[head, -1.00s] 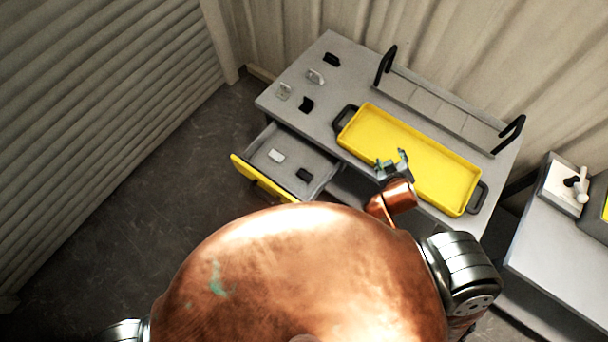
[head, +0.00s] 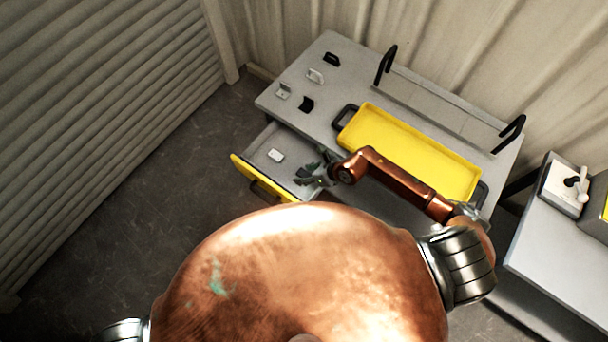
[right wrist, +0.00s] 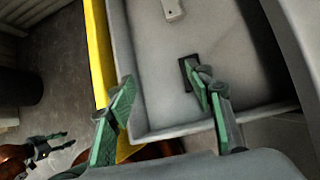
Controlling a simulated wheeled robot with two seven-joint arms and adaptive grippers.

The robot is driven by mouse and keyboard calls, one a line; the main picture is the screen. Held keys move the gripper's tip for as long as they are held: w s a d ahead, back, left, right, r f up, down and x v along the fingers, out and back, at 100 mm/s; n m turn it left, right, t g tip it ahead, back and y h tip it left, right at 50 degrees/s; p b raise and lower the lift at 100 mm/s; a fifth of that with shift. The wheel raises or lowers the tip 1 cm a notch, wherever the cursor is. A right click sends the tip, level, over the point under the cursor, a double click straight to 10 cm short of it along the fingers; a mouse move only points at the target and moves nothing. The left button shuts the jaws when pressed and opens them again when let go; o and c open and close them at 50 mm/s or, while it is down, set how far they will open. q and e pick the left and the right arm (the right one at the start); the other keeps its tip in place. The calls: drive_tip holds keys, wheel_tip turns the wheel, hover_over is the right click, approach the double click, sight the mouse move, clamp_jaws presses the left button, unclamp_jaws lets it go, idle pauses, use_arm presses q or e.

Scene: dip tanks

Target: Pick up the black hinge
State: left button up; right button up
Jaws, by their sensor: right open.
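My right gripper (head: 312,172) is over the open drawer (head: 262,148) in the head view, its jaws apart and empty. In the right wrist view a black hinge (right wrist: 185,75) lies on the drawer floor, partly hidden behind the right-hand finger of this gripper (right wrist: 160,88). I cannot tell whether the finger touches it. Two other black hinges stand on the table top, one near the drawer (head: 306,105) and one at the back (head: 332,59). My left gripper (right wrist: 48,146) shows small at the lower left of the right wrist view; its jaw state is unclear.
A light grey piece (head: 276,155) lies in the drawer, also seen in the right wrist view (right wrist: 172,9). Two grey hinges (head: 316,76) (head: 283,91) stand on the table. A yellow tray (head: 475,181) with dark handles covers the table's right part. The drawer's walls surround the hinge.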

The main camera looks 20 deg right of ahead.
sight(305, 174)
drive_tip(key=shift+n+h, duration=0.3)
drive_tip(key=shift+h, duration=0.6)
drive_tip(key=d+f, duration=0.1)
drive_tip(key=d, duration=0.1)
drive_tip(key=d+f, duration=0.2)
drive_tip(key=shift+w, duration=0.1)
drive_tip(key=shift+x, duration=0.9)
drive_tip(key=x, duration=0.5)
drive_tip(key=shift+w+a+f, duration=0.1)
drive_tip(key=shift+w+f, duration=0.15)
clamp_jaws()
